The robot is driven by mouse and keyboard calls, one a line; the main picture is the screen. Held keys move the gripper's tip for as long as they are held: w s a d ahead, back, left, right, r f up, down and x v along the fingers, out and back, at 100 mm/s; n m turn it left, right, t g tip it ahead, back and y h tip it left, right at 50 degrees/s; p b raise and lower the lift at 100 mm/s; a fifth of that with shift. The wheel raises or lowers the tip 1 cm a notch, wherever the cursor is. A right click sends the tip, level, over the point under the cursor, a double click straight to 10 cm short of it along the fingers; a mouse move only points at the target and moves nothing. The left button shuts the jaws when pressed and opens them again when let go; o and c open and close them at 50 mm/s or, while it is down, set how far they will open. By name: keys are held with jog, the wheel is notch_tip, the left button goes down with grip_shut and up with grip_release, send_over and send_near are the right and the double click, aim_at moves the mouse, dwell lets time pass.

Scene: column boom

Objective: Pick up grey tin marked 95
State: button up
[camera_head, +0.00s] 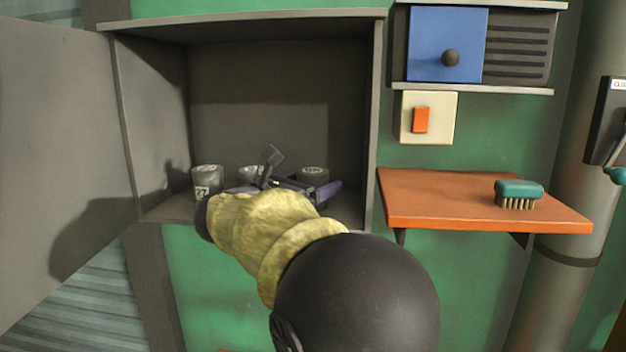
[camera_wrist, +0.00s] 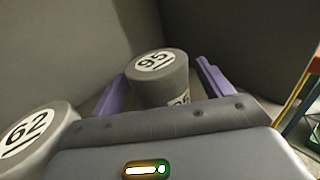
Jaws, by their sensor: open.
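The grey tin marked 95 (camera_wrist: 172,88) stands upright in the wrist view, with its number on a white label on the lid and another label on its side. My gripper (camera_wrist: 162,72) is open, with one purple finger on each side of this tin. Whether the fingers touch it is not clear. In the head view, the right-hand tin (camera_head: 314,173) stands at my gripper (camera_head: 308,186) and appears to be the same one. Its number is too small to read there, and its lower part is hidden by my gripper.
A tin marked 62 (camera_wrist: 28,135) stands left of my gripper in the wrist view. The open grey cabinet (camera_head: 280,95) also holds a left tin (camera_head: 207,180) and a partly hidden middle tin (camera_head: 249,172). An orange shelf (camera_head: 440,200) with a teal brush (camera_head: 519,191) is at right.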

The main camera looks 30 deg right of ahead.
jog(key=shift+p+x, duration=0.4)
jog(key=shift+x, duration=0.8)
jog(key=shift+c, duration=0.2)
jog(key=c, duration=1.2)
jog(key=shift+r+b, duration=0.1)
jog(key=shift+b, duration=0.25)
jog(key=shift+c, duration=0.2)
jog(key=shift+s+a+r+b, duration=0.1)
jog(key=shift+s+b, duration=0.05)
jog(key=shift+b, duration=0.2)
notch_tip(320, 180, up, 7)
jog(key=shift+f+b, duration=0.15)
jog(key=shift+b, duration=1)
jog(key=s+a+b, duration=0.8)
jog(key=s+a, duration=0.3)
jog(key=s, duration=0.5)
jog(key=shift+s+b, duration=0.2)
jog(key=shift+b, duration=0.15)
